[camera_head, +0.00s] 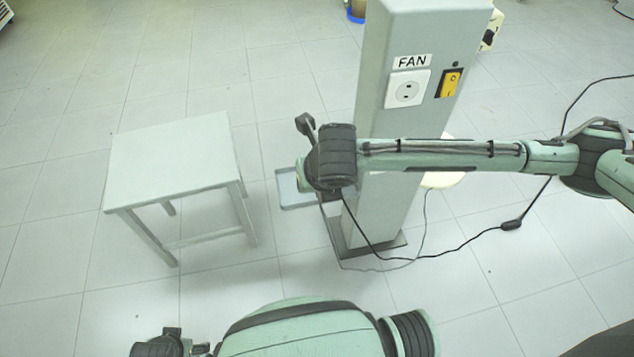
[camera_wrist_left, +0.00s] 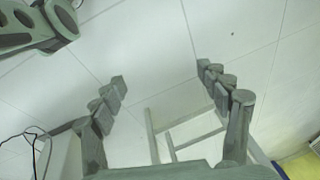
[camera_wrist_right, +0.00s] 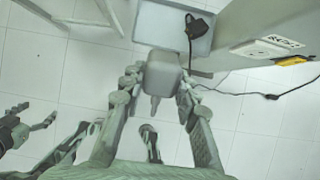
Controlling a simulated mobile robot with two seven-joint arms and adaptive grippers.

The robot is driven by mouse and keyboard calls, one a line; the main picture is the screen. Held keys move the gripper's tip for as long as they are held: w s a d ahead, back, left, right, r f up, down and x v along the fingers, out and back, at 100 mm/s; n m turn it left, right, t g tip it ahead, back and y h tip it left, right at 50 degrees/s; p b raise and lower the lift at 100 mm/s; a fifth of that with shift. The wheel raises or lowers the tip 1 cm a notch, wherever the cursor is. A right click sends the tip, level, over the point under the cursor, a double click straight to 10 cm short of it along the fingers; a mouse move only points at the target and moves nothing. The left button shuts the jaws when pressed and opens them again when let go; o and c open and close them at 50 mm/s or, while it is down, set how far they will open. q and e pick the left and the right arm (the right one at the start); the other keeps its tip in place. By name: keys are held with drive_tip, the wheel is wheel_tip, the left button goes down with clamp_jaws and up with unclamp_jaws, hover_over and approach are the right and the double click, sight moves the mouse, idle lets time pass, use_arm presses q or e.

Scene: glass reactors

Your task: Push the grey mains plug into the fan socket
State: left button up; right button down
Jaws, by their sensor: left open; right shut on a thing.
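The fan socket (camera_head: 408,88) is a white plate under the FAN label on the grey post. A white socket plate also shows at the right wrist view's right edge (camera_wrist_right: 257,50). My right gripper (camera_wrist_right: 158,82) is shut on the grey mains plug (camera_wrist_right: 166,72). The plug's narrow stub points back toward my palm, and its pins cannot be seen. In the head view my right wrist is left of the post, lower than the socket and apart from it; the plug is not clearly visible there. My left gripper (camera_wrist_left: 162,82) is open and empty.
A yellow switch (camera_head: 449,84) sits right of the socket. A black plug (camera_wrist_right: 197,26) lies over a grey tray (camera_wrist_right: 150,22) beside the post. Black and grey cords trail near the post's foot. A light stool (camera_head: 175,155) stands left.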

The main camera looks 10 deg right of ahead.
drive_tip(key=shift+d+r, duration=0.1)
drive_tip(key=shift+d, duration=0.2)
use_arm(q)
drive_tip(key=shift+s+d+f+b, duration=0.15)
drive_tip(key=shift+s+f+b, duration=0.15)
drive_tip(key=shift+f+b, duration=0.5)
drive_tip(key=shift+s+d+f+b, duration=0.1)
drive_tip(key=shift+s+f+b, duration=0.15)
drive_tip(key=shift+f+b, duration=0.6)
drive_tip(key=shift+s+d+f+b, duration=0.15)
drive_tip(key=shift+s+f+b, duration=0.15)
drive_tip(key=shift+f+b, duration=0.5)
use_arm(e)
drive_tip(key=d+r+t, duration=0.4)
drive_tip(key=d+t, duration=0.1)
drive_tip(key=d, duration=0.4)
drive_tip(key=shift+r+t, duration=0.2)
drive_tip(key=shift+t, duration=0.1)
use_arm(q)
drive_tip(key=shift+f, duration=0.2)
use_arm(e)
drive_tip(key=shift+s, duration=0.1)
